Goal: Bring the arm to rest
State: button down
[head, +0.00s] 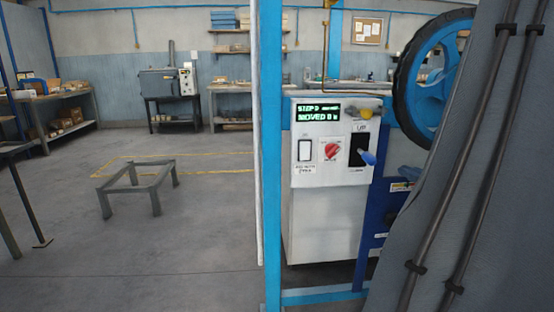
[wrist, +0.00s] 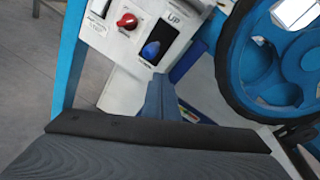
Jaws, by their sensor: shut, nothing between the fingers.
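My gripper (wrist: 160,92) shows in the wrist view as shut blue-grey fingers pointing up at a white control box (wrist: 122,70). Nothing is held. Its tips appear just below the blue-tipped lever (wrist: 151,49), in the slot marked UP; I cannot tell the exact gap. The same lever shows in the head view (head: 367,157) on the right of the box's front.
A red rotary knob (head: 332,150) and a lit green display (head: 318,112) are on the box. A blue spoked wheel (head: 432,75) with a black rim stands close at right. A blue post (head: 271,200) stands at left. Open floor with a low metal frame (head: 138,178) lies beyond.

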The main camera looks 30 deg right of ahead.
jog(key=w+a+f+n+g+y+p, duration=0.1)
jog(key=w+a+f+n+g+y, duration=0.2)
jog(key=a, duration=0.6)
jog(key=w+a+n+y+p, duration=0.1)
jog(key=w+a+n+y, duration=0.3)
jog(key=a, duration=0.5)
jog(key=w+a+f+n+g+y+p, duration=0.1)
jog(key=w+a+f+n+g+y, duration=0.2)
jog(key=a, duration=0.6)
jog(key=s+a+n+g+h+p, duration=0.2)
jog(key=s+a+n+g, duration=0.2)
jog(key=a+n, duration=0.7)
jog(key=s+a+f+n+g+h+p, duration=0.1)
jog(key=s+a+n+g, duration=0.4)
jog(key=a+n, duration=0.6)
jog(key=s+n+h+p, duration=0.1)
jog(key=s+n, duration=0.1)
jog(key=n, duration=0.1)
jog(key=shift+a+f+p, duration=0.15)
jog(key=shift+p, duration=0.25)
dwell(2.2)
